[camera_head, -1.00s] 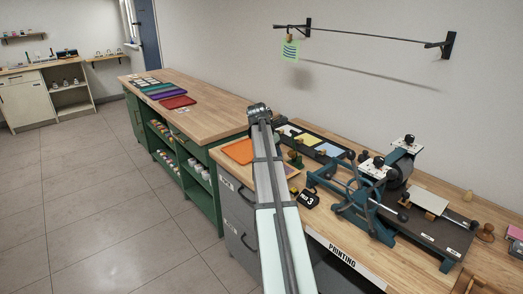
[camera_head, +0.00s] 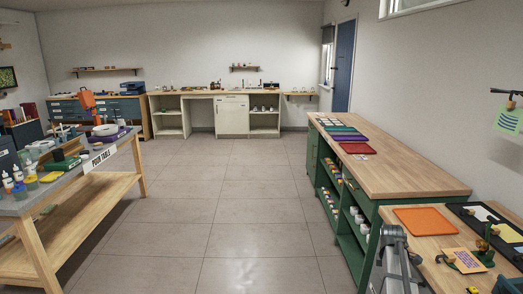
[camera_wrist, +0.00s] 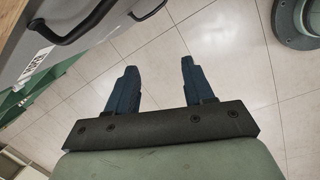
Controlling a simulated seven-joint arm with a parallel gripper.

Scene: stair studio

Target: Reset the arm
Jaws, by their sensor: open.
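In the wrist view my gripper (camera_wrist: 158,88) shows two blue fingers held well apart, with nothing between them. Tiled floor lies behind the fingers. A grey drawer front with a black handle (camera_wrist: 88,24) is close by at the upper left of that view. In the head view part of my arm (camera_head: 396,262) shows at the lower right, beside the end of the printing bench; the gripper itself cannot be made out there.
A green cabinet with a wooden top (camera_head: 395,165) stands right of centre. An orange tray (camera_head: 428,220) lies on the bench at the lower right. The pour table (camera_head: 95,187) stands at the left. The tiled floor (camera_head: 215,210) between them is clear.

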